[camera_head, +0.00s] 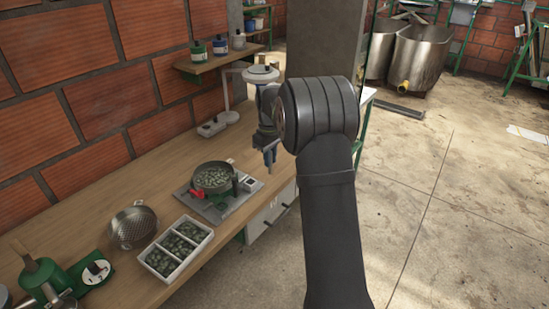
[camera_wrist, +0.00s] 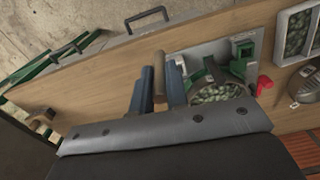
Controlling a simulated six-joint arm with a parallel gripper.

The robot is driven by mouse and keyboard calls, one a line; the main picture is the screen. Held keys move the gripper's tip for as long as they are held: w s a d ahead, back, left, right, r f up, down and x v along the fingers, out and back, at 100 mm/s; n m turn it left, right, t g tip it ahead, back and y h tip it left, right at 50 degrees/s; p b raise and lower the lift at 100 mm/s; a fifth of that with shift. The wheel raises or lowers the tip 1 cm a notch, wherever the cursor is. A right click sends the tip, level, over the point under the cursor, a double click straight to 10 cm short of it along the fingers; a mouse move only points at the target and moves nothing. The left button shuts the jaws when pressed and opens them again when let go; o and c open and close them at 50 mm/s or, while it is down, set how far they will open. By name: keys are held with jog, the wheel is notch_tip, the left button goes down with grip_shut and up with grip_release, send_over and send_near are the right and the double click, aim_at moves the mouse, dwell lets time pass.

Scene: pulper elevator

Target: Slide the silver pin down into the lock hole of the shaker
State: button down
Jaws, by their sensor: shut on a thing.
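The shaker is a round pan (camera_head: 213,178) of green beans on a grey plate (camera_head: 243,203), with red and green fittings beside it. It also shows in the wrist view, where the pan (camera_wrist: 218,93) is right of my fingers. My gripper (camera_head: 269,158) is above the bench's front edge, to the right of the shaker and apart from it. In the wrist view, my gripper (camera_wrist: 160,90) is shut on a slim cylinder, seemingly the silver pin (camera_wrist: 160,69), which looks tan here. Its lower end and the lock hole cannot be made out.
A white three-part tray (camera_head: 178,248) of beans and a metal strainer (camera_head: 132,224) stand left of the shaker. A green machine (camera_head: 62,282) is at the near left. Open floor lies right of the bench.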

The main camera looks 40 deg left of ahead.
jog(key=s+a+n, duration=0.2)
jog(key=s+a, duration=0.2)
jog(key=s, duration=0.4)
jog(key=s+a+n, duration=0.3)
jog(key=s+a, duration=0.1)
jog(key=s, duration=0.4)
jog(key=shift+a+f, duration=0.15)
jog(key=shift+a, duration=0.15)
jog(key=shift+s+f, duration=0.1)
jog(key=shift+f, duration=2.85)
jog(key=shift+f, duration=2.25)
jog(key=c, duration=1.3)
grip_release()
notch_tip(320, 180, up, 18)
jog(key=shift+f, duration=0.25)
